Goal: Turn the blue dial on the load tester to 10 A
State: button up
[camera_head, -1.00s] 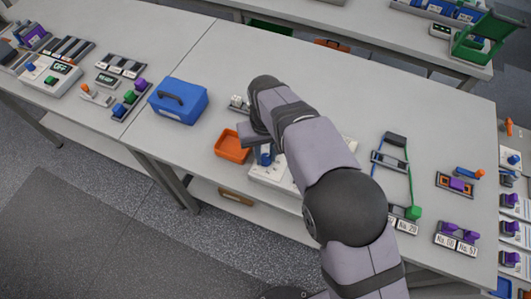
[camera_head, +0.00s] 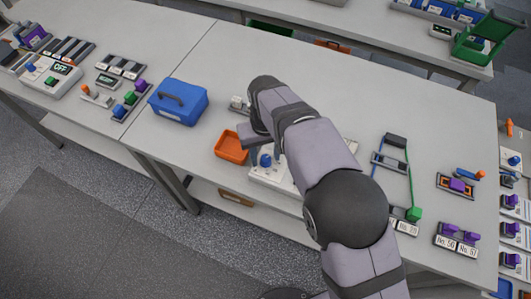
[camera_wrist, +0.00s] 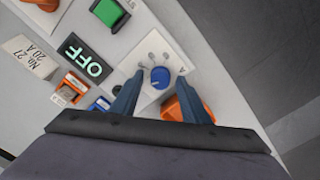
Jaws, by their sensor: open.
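The blue dial (camera_wrist: 160,77) sits on the white panel of the load tester (camera_wrist: 150,97), with a pale pointer mark on it and grey scale marks around it. The dial also shows in the head view (camera_head: 265,160), beside my wrist. My gripper (camera_wrist: 160,80) is open. Its two dark blue fingers are on either side of the dial in the wrist view; I cannot tell whether they touch it. The display (camera_wrist: 86,60) reads OFF. The number on the scale that the pointer faces is too small to read.
An orange tray (camera_head: 231,147) and a blue box (camera_head: 178,101) stand left of the tester. My arm hides part of the tester.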

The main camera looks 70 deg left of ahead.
aim_at(266, 157)
jog(key=shift+r+b, duration=1.15)
jog(key=shift+r, duration=2.55)
jog(key=w+d+m, duration=0.1)
jog(key=w+d, duration=0.2)
jog(key=w, duration=0.2)
jog(key=w+d+m, duration=0.1)
jog(key=w+d, duration=0.3)
jog(key=w, duration=0.2)
jog(key=w+d+m, duration=0.2)
jog(key=w+d, duration=0.1)
jog(key=w, duration=0.3)
jog(key=shift+w+d+r, duration=0.15)
jog(key=shift+d+r, duration=0.15)
jog(key=shift+r, duration=0.1)
jog(key=w+d+m, duration=0.2)
jog(key=w+d, duration=0.2)
jog(key=d, duration=0.3)
jog(key=w+d+m, duration=0.2)
jog(key=w+d, duration=0.3)
jog(key=d, duration=0.3)
jog(key=d+f+m, duration=0.2)
jog(key=d+m, duration=0.2)
jog(key=d, duration=1.2)
jog(key=s+d+f+m, duration=0.2)
jog(key=s+d+m, duration=0.2)
jog(key=s+d, duration=0.4)
jog(key=d, duration=0.4)
jog(key=shift+d+f+m, duration=0.3)
jog(key=shift+f+m, duration=0.05)
jog(key=shift+m, duration=0.05)
